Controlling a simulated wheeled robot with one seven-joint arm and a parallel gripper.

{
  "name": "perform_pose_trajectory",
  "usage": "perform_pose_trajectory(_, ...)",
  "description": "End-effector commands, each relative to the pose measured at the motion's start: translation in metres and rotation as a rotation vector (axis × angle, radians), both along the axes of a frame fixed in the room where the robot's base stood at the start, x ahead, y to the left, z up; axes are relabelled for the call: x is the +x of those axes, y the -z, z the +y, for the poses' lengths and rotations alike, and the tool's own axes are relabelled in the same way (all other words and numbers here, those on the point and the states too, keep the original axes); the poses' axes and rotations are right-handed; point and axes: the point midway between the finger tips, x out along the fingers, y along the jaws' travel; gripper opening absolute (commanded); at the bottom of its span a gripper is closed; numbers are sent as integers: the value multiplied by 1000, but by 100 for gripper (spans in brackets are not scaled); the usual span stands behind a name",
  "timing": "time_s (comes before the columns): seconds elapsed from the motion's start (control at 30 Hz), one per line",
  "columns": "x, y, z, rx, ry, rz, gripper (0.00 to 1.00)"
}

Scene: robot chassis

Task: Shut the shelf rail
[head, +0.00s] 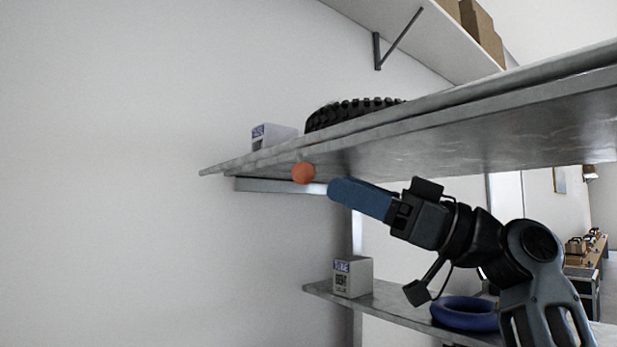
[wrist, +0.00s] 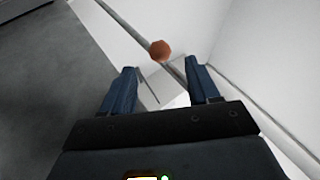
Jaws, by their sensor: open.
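The shelf rail (wrist: 124,22) shows in the wrist view as a thin grey bar running diagonally past an orange knob (head: 303,173). In the head view the knob hangs just under the front edge of the upper shelf (head: 440,140), near its left end. The knob also shows in the wrist view (wrist: 160,50), ahead of my fingertips and between their lines. My gripper (head: 338,190) is just right of the knob and below the shelf edge in the head view. Its two blue fingers (wrist: 161,72) are apart, with nothing held. I cannot tell the rail's exact position.
A black tyre (head: 350,112) and a small white box (head: 272,135) sit on the upper shelf. A lower shelf (head: 395,300) holds another box (head: 352,277) and a blue ring (head: 466,313). The space left of the shelves is free, up to a plain wall.

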Motion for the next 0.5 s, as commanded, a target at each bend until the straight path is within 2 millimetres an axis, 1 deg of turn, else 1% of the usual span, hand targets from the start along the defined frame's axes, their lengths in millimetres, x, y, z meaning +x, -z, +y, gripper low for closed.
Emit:
perform_pose_trajectory(0.17, 4, -7, 12, 0, -2, 0, 60)
perform_pose_trajectory(0.5, 19, -26, 56, 1, -2, 2, 60)
